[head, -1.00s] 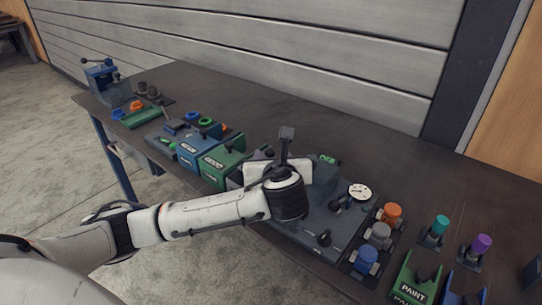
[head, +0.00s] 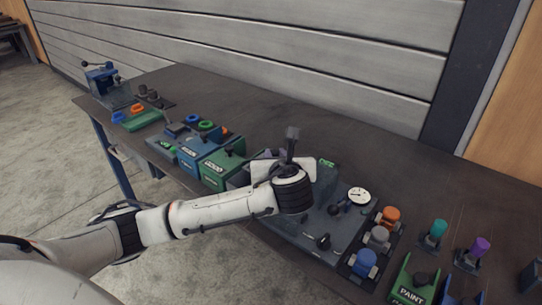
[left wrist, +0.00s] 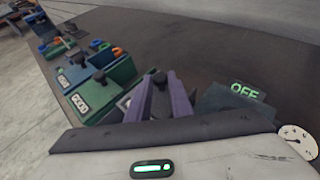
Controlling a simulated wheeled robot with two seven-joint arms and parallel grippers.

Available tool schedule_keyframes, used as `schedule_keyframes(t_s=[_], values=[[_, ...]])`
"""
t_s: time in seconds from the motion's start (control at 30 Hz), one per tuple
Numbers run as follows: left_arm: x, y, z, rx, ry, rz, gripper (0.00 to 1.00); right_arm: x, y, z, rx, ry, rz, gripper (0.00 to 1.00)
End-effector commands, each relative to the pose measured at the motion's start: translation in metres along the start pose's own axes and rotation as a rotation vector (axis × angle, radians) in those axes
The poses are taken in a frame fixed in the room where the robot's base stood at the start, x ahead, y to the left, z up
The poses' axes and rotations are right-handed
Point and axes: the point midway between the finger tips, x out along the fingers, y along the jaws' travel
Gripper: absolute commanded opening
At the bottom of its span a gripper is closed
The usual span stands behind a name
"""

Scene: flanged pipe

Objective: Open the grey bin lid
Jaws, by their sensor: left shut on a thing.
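The grey bin (head: 238,181) stands right of the green bin in the head view, mostly hidden by my left arm. My left gripper (head: 283,171) is over the bin's right side in the head view. My right gripper is in neither view.
A blue bin (head: 188,158) and a green bin (head: 217,171) stand left of the grey one. A panel with an OFF sign (left wrist: 245,91) and a gauge (head: 358,196) lies to the right. The back of the dark table (head: 240,105) is clear.

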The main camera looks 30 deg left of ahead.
Motion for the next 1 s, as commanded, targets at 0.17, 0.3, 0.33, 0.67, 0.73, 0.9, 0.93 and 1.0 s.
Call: schedule_keyframes(t_s=[0.17, 0.3, 0.33, 0.67, 0.73, 0.9, 0.93, 1.0], values=[[0.011, -0.013, 0.007, -0.001, 0.0, 0.001, 0.0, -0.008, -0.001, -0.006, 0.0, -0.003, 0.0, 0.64], [0.014, -0.015, 0.006, 0.0, 0.0, -0.001, 0.0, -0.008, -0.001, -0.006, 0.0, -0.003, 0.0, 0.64], [0.014, -0.015, 0.006, 0.0, 0.0, -0.001, 0.0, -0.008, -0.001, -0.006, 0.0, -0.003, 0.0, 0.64], [0.013, -0.015, 0.006, 0.0, 0.0, -0.001, 0.38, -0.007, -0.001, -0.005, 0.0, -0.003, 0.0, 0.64], [0.013, -0.015, 0.006, 0.0, 0.0, -0.001, 0.38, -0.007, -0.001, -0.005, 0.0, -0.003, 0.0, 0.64], [0.013, -0.015, 0.006, 0.0, 0.0, -0.001, 0.38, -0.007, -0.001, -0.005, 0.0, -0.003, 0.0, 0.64], [0.011, -0.015, 0.006, 0.0, 0.0, -0.002, 0.38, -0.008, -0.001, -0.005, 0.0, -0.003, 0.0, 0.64], [0.006, -0.016, 0.006, 0.0, 0.0, -0.003, 0.38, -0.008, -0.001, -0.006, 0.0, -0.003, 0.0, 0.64]])
